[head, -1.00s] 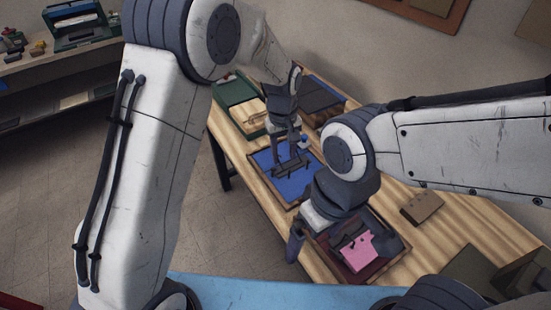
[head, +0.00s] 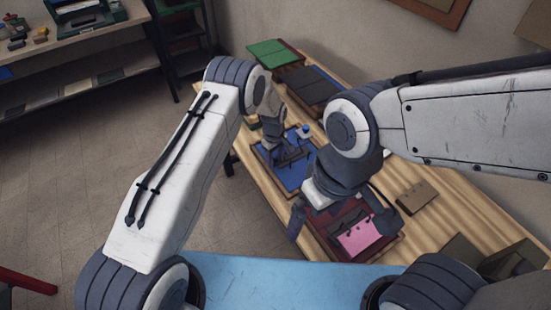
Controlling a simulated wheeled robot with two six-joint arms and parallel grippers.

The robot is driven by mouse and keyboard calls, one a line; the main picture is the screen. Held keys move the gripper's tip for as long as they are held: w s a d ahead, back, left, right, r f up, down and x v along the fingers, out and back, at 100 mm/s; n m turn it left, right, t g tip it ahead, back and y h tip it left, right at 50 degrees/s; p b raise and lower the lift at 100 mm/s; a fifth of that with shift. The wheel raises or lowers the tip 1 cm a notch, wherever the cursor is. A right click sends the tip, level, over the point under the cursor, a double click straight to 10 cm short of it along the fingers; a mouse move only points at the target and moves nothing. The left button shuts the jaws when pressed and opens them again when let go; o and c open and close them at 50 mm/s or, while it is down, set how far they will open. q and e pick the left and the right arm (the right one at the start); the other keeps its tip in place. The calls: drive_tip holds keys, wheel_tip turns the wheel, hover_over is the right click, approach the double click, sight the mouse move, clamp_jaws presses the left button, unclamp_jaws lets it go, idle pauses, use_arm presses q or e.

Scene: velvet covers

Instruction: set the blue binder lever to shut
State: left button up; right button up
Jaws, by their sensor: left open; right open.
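The blue binder (head: 268,163) lies open in a brown-edged tray on the wooden table, with a dark metal mechanism across its middle. My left gripper (head: 286,152) is over this mechanism, open, pointing down. It partly hides the mechanism, and I cannot tell whether it touches it. A small blue knob (head: 304,131) shows just right of the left gripper, near the binder's far side; the lever's setting is not clear. My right gripper (head: 343,217) is open, its fingers spread over the near dark red binder (head: 325,240) with pink paper (head: 361,238).
A green binder (head: 272,52) and a dark binder (head: 305,86) lie at the table's far end. A brown box (head: 417,197) sits right of the red binder. My two arms are close together over the table. A shelf (head: 90,60) stands at the back left.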

use_arm(q)
drive_tip(key=shift+f, duration=0.55)
clamp_jaws()
